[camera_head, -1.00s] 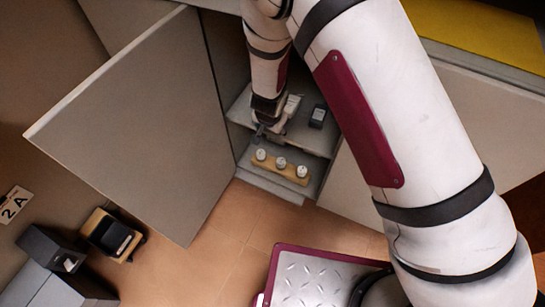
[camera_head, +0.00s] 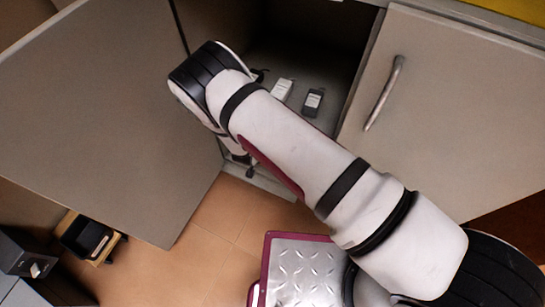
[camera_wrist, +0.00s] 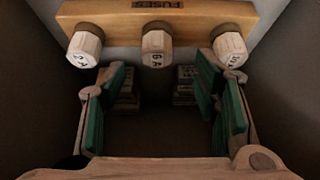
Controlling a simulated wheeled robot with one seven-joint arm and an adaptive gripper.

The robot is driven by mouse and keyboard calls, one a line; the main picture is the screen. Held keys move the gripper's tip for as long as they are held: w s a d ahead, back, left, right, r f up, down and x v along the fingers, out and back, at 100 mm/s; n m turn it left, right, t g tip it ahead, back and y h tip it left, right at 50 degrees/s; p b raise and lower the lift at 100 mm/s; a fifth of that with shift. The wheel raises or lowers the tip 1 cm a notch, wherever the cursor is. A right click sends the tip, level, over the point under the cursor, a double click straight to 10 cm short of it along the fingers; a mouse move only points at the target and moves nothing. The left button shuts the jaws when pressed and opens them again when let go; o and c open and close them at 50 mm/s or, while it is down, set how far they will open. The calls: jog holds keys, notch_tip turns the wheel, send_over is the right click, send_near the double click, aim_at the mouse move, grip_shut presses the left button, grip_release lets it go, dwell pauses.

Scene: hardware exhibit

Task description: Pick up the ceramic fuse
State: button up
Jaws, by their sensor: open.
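Three pale ceramic fuses sit in a row on a wooden block marked FUSES (camera_wrist: 215,17) at the top of the wrist view: a left one (camera_wrist: 84,49), a middle one (camera_wrist: 157,46) and a right one (camera_wrist: 230,49). Each has dark lettering too small to read surely. My gripper (camera_wrist: 162,80) is open, its green-padded fingers apart below the block in the picture. Nothing is held between the pads. The middle fuse lines up with the gap between the fingers, apart from them. In the head view my arm hides the fuses and most of the gripper.
The cabinet's left door (camera_head: 110,120) stands open; the right door (camera_head: 450,110) has a metal handle. A white box (camera_head: 282,89) and a black box (camera_head: 313,102) are inside the cabinet. A wooden stand with a black bin (camera_head: 88,238) is on the floor at lower left.

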jog(key=shift+d+b+x, duration=0.15)
jog(key=shift+b+x, duration=0.7)
jog(key=shift+x, duration=0.9)
jog(key=shift+d+b+x, duration=0.1)
jog(key=shift+b+x, duration=0.7)
jog(key=shift+x, duration=0.95)
jog(key=shift+r, duration=0.15)
jog(key=c, duration=1.2)
